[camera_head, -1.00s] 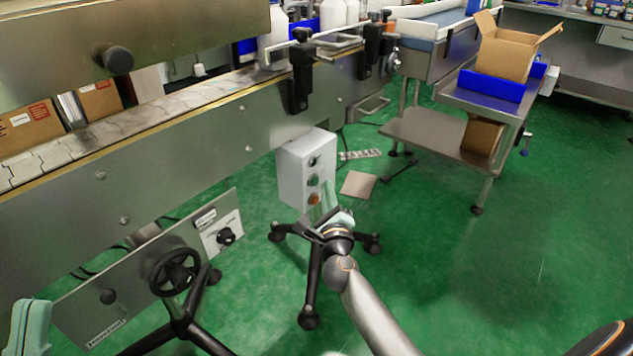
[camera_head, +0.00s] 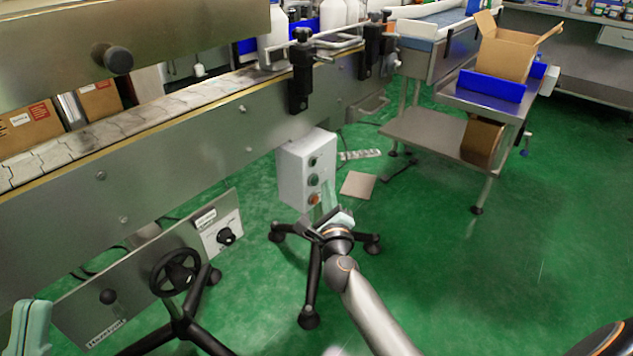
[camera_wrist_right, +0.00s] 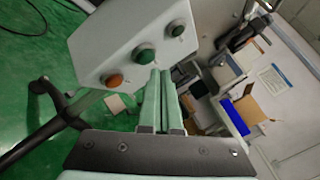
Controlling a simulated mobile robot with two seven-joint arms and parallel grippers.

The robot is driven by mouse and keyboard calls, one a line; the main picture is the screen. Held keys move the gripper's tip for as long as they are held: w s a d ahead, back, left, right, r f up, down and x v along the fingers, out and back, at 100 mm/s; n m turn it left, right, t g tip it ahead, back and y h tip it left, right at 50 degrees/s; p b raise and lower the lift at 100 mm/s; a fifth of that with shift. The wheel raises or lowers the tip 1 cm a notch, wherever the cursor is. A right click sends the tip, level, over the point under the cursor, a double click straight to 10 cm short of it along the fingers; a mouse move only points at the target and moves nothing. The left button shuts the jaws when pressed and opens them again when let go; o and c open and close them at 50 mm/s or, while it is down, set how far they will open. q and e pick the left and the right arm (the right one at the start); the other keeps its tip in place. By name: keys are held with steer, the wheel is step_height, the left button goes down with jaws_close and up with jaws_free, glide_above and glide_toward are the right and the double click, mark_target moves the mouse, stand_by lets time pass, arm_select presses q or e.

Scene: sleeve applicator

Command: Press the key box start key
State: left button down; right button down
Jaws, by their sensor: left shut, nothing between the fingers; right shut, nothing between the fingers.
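The key box (camera_head: 291,178) is a pale grey box under the conveyor. Its face carries a dark top knob (camera_head: 314,161), a green key (camera_head: 313,180) and an orange key (camera_head: 313,199). In the right wrist view the green key (camera_wrist_right: 144,54) sits between the orange key (camera_wrist_right: 113,80) and the dark knob (camera_wrist_right: 176,28). My right gripper (camera_head: 327,187) is shut and empty, just right of the box face. In the right wrist view its fingertips (camera_wrist_right: 160,72) appear close by the green key; contact cannot be told. My left gripper (camera_head: 32,308) is shut at the lower left edge.
The conveyor (camera_head: 180,150) runs above the box. A black handwheel (camera_head: 175,273) and stand legs occupy the floor at lower left. A steel cart (camera_head: 428,138) with a cardboard box (camera_head: 503,55) stands at right. The green floor between is largely open.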

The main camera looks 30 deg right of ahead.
steer(key=shift+w, duration=0.15)
stand_by(0.3)
steer(key=shift+w+a, duration=0.2)
steer(key=shift+w, duration=0.05)
steer(key=shift+w, duration=0.15)
stand_by(0.4)
